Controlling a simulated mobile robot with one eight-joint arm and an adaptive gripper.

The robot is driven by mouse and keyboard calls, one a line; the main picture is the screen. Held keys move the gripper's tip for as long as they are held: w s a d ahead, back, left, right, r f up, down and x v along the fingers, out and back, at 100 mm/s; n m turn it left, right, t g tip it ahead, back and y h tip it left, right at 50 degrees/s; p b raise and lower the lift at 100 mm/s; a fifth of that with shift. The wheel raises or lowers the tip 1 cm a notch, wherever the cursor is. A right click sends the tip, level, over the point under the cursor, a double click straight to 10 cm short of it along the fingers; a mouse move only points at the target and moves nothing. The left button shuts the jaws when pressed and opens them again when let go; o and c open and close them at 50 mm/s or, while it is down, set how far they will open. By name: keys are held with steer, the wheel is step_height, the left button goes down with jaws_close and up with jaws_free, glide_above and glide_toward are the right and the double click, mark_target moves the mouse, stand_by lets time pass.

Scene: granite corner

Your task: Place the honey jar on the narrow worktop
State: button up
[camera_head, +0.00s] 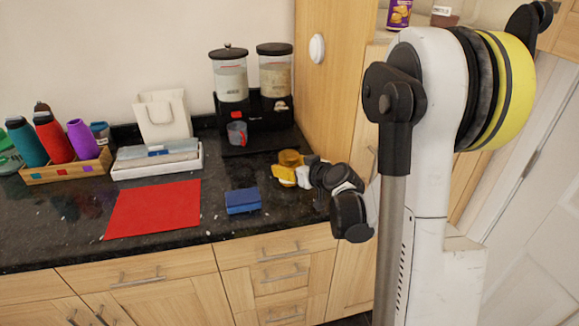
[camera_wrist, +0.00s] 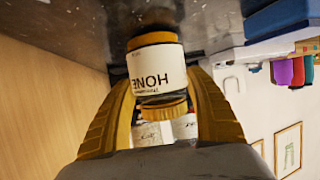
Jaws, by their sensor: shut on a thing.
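The honey jar (camera_wrist: 158,72) is upside down in the wrist view, with a white label, amber contents and a golden lid. In the head view its golden top (camera_head: 290,157) shows at the right end of the dark granite worktop (camera_head: 226,172). My gripper (camera_head: 284,176) has yellow fingers and comes in from the right, low over the worktop. In the wrist view my gripper (camera_wrist: 165,112) has a finger on each side of the jar and is shut on it. I cannot tell whether the jar's base touches the worktop.
A blue block (camera_head: 242,201) and a red mat (camera_head: 153,208) lie left of my gripper. A cereal dispenser (camera_head: 252,95) stands behind, with a red-handled cup (camera_head: 237,133). A tall wooden cabinet (camera_head: 329,85) is close on the right. Bare granite lies between block and dispenser.

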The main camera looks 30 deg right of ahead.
steer(key=o, duration=1.4)
steer(key=shift+s+r+p, duration=0.1)
steer(key=shift+r+p, duration=0.15)
steer(key=shift+p, duration=0.1)
steer(key=p+v, duration=0.3)
steer(key=v, duration=0.8)
steer(key=s+a+r+g+y, duration=0.1)
steer(key=s+a+g, duration=0.15)
steer(key=a, duration=0.45)
steer(key=s+a+r+g, duration=0.2)
steer(key=s+a, duration=0.2)
steer(key=a, duration=0.3)
steer(key=s+a, duration=0.1)
steer(key=s, duration=0.2)
steer(key=s+a+r+g+h, duration=0.1)
steer(key=s+a, duration=0.1)
steer(key=s, duration=0.2)
steer(key=s+a+g, duration=0.1)
steer(key=s, duration=0.2)
steer(key=shift+s+a+r, duration=0.2)
steer(key=shift+a, duration=0.15)
